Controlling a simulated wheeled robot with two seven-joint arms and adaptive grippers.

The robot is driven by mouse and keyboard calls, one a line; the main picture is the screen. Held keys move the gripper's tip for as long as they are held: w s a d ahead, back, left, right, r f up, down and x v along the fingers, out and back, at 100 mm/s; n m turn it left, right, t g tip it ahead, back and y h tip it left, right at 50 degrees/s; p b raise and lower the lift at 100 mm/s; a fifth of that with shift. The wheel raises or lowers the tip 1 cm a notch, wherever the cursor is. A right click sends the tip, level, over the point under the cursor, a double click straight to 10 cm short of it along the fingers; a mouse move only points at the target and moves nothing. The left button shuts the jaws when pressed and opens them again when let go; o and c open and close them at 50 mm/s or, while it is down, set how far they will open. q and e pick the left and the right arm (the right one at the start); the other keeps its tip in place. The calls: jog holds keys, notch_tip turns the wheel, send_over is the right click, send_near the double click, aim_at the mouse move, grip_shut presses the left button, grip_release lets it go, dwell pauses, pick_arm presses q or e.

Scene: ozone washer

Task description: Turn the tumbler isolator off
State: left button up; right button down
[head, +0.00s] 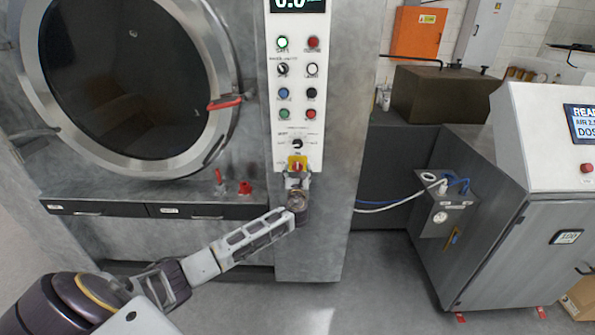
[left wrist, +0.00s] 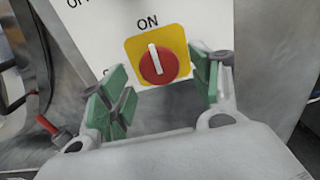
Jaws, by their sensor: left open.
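The tumbler isolator is a red rotary knob on a yellow square plate (head: 297,163) at the bottom of the white control panel. In the left wrist view the red knob (left wrist: 158,66) has a white bar that stands nearly upright, pointing toward the printed word ON. My left gripper (head: 298,181) is just below the isolator in the head view. In the left wrist view my left gripper (left wrist: 160,92) is open and empty, its green-padded fingers on either side of the knob and apart from it. My right gripper is not in view.
The white panel (head: 298,80) carries several buttons and a black dial (head: 297,143) above the isolator. A round washer door (head: 125,75) with a red handle is at left. A grey machine (head: 500,230) stands at right. Open floor lies between.

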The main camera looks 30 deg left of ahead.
pick_arm(q)
jog(key=shift+x, duration=0.75)
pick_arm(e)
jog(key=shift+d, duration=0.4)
pick_arm(q)
jog(key=c, duration=1)
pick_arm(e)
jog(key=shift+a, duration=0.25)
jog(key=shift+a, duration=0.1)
